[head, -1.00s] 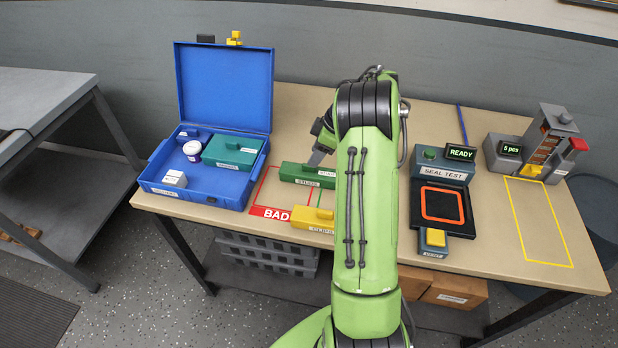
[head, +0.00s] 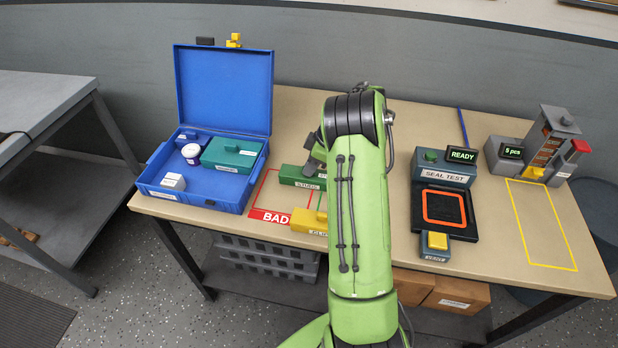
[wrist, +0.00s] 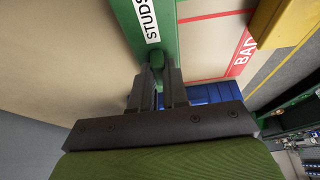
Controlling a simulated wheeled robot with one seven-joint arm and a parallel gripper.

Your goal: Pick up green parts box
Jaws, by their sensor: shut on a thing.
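The green parts box (head: 296,178), labelled as studs, sits on the bench just behind the yellow box. My arm hides its right part in the head view. In the wrist view the green box (wrist: 152,14) shows its white STUDS label, with its small green handle between my fingertips. My gripper (wrist: 158,68) is shut on that handle. In the head view my gripper (head: 313,162) is at the top of the box, partly hidden by the arm. I see no clear gap between box and bench.
The yellow box (head: 309,222) stands close in front, by the red BAD outline (head: 268,216). An open blue case (head: 220,195) at left holds a teal box (head: 231,153) and small items. The seal test station (head: 444,172) stands right of my arm.

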